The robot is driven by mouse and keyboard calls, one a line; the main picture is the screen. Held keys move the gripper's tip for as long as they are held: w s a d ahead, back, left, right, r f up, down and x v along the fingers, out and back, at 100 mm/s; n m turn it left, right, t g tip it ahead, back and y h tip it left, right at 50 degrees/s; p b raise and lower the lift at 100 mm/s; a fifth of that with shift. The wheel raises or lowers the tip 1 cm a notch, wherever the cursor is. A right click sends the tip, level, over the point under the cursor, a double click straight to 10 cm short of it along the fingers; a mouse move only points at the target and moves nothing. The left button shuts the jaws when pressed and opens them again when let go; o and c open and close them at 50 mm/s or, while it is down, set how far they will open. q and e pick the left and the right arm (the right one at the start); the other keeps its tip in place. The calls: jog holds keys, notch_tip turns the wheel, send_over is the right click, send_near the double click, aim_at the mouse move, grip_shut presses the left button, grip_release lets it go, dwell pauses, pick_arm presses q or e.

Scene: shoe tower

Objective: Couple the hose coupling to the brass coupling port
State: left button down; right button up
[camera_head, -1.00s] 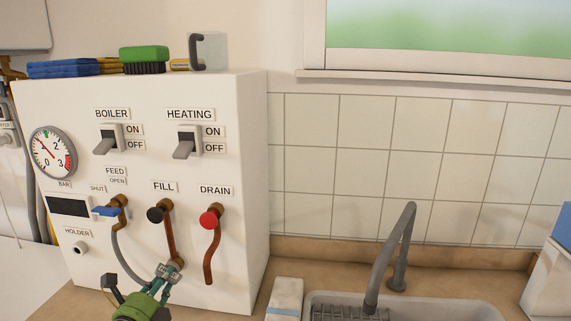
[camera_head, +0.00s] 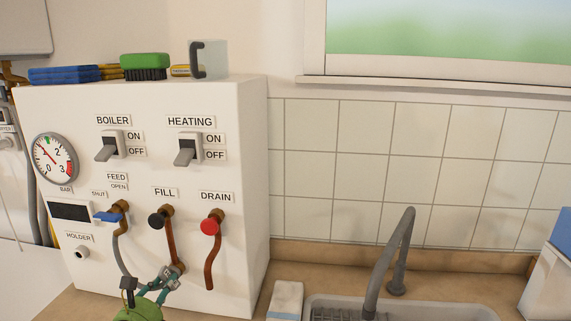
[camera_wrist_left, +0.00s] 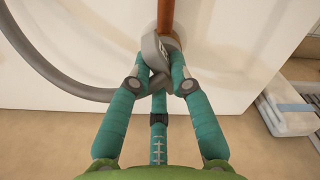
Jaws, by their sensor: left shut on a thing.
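My left gripper (camera_head: 171,278) is shut on the grey hose coupling (camera_wrist_left: 153,50), low on the front of the white panel. A grey hose runs from the coupling and loops up to the feed valve with the blue lever (camera_head: 108,216). The copper-brown FILL pipe (camera_head: 169,236) comes down from the black knob and ends at the coupling. In the left wrist view the brass port (camera_wrist_left: 170,42) at the pipe's end shows just behind the coupling. The coupling looks tilted against it. I cannot tell whether it is seated. My right gripper is out of view.
The DRAIN pipe (camera_head: 210,265) with a red knob hangs close to the right. The holder (camera_head: 82,252) is at the panel's lower left.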

pick_arm(q)
jog(key=shift+w+a+r, duration=0.1)
jog(key=shift+w+r, duration=0.05)
jog(key=shift+r, duration=0.45)
jog(key=c, duration=1.1)
grip_release()
jog(key=shift+o, duration=0.2)
jog(key=shift+f, duration=0.15)
jog(key=shift+d+f, duration=0.1)
jog(key=shift+d, duration=0.1)
jog(key=shift+f, duration=0.1)
jog(key=shift+s+a+f, duration=0.1)
jog(key=shift+s+a, duration=0.1)
jog(key=shift+s, duration=0.45)
jog(key=s+a, duration=0.1)
jog(key=s, duration=0.6)
jog(key=shift+s+b, duration=0.35)
jog(key=shift+s, duration=0.05)
